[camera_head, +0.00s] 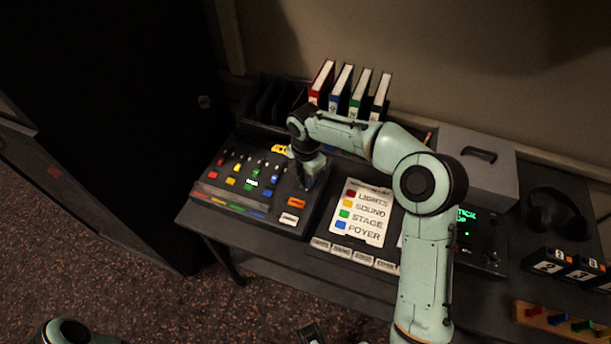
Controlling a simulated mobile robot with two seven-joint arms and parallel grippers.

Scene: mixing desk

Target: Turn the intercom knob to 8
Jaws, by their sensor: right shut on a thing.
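The mixing desk (272,221) lies at the left of the table, with rows of coloured faders and buttons. My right gripper (306,184) points down at the right part of this desk, beside an orange label (297,202). It is shut on a small control, which I take to be the intercom knob; the fingers hide it. I cannot read the knob's setting or any scale around it. A dark and pale part at the bottom edge seems to be my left gripper (312,336), mostly cut off; its jaws cannot be made out.
A card (360,212) listing lights, sound, stage and foyer lies right of the desk. Several binders (340,90) stand behind. A grey box (478,168), headphones (558,214) and a panel with green text (468,215) are at the right. My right arm crosses above the table.

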